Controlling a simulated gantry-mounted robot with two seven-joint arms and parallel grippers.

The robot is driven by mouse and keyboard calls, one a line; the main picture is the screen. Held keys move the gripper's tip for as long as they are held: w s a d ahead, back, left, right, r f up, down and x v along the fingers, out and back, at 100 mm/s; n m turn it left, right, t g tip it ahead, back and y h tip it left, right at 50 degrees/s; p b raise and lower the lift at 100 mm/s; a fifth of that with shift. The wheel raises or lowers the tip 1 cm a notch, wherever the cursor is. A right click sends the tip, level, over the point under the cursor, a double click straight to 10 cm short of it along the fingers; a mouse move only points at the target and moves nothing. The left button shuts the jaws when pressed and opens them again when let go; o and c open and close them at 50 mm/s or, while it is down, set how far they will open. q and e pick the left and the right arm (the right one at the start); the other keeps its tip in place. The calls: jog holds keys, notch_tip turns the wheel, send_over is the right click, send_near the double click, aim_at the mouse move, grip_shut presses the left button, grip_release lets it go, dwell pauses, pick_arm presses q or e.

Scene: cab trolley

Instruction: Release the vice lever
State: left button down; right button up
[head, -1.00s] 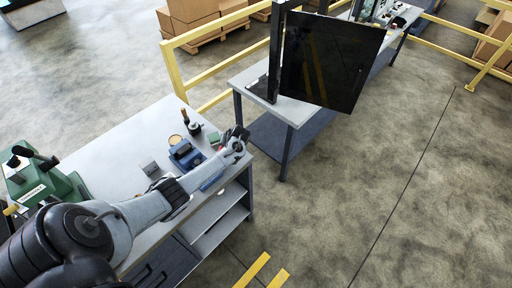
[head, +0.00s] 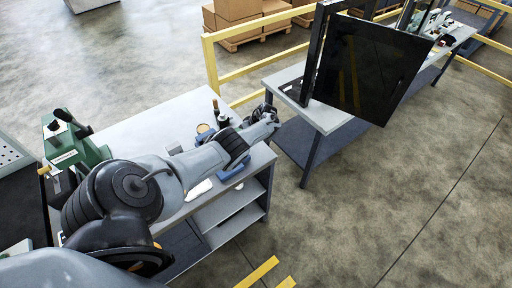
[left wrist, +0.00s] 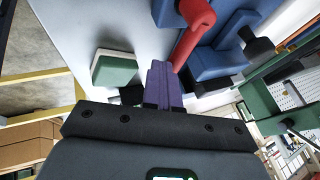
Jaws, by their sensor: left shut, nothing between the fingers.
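The blue vice (left wrist: 220,50) is on the bench, with its red lever (left wrist: 188,40) running down the left wrist view. In the head view the vice (head: 232,172) is mostly hidden under my left arm. My left gripper (head: 272,114) is beyond the vice, near the bench's far right corner. In the left wrist view its purple fingertips (left wrist: 160,70) are shut and empty. They lie close beside the lower end of the red lever; I cannot tell whether they touch it. My right gripper is not in view.
A green-and-white block (left wrist: 115,70) lies on the bench beside the fingers. A dark bottle (head: 216,107) and a round tan item (head: 203,128) stand behind the vice. A green machine (head: 75,142) is at the bench's left. A black screen (head: 375,65) stands on the second bench.

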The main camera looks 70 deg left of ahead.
pick_arm(q)
jog(key=shift+s, duration=0.4)
jog(key=shift+a, duration=0.1)
dwell(0.5)
